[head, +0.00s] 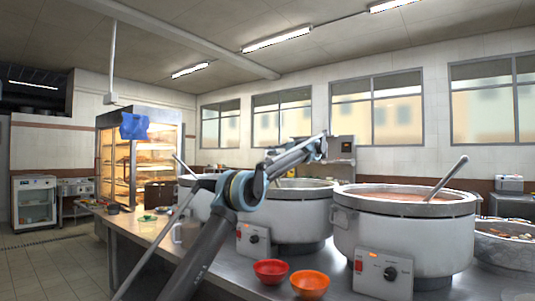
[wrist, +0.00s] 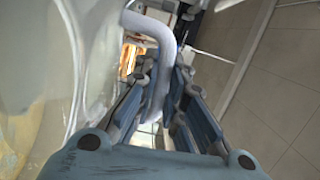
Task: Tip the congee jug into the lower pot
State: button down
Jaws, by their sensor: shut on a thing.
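In the wrist view the pale grey handle (wrist: 160,95) of the congee jug runs between the fingers of my gripper (wrist: 163,72), which is shut on it. The jug's large clear body (wrist: 35,90) fills the left side. A big white pot (head: 405,240) with reddish-brown contents and a ladle stands at the right. A lower pan (head: 508,247) with food in it sits at the far right edge. Which is the lower pot is not clear.
Another large pot (head: 290,215) stands in the middle, behind my arm. A red bowl (head: 270,272) and an orange bowl (head: 310,284) sit at the counter's front. A lit glass cabinet (head: 140,160) stands at the back left. Open tiled floor (head: 50,265) lies left of the counter.

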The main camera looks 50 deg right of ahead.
jog(key=shift+d+f+m, duration=0.2)
jog(key=shift+d+m, duration=0.25)
jog(key=shift+d, duration=0.1)
jog(key=shift+d+f+m, duration=0.15)
jog(key=shift+d+m, duration=0.3)
jog(key=shift+d, duration=0.05)
jog(key=shift+w+d+r+m, duration=0.1)
jog(key=shift+d+r+m, duration=0.05)
jog(key=shift+d+m, duration=0.35)
jog(key=shift+w+d+r+m, duration=0.1)
jog(key=shift+d+r+m, duration=0.05)
jog(key=shift+d+m, duration=0.35)
jog(key=shift+d+t, duration=0.15)
jog(key=shift+t, duration=0.15)
dwell(1.1)
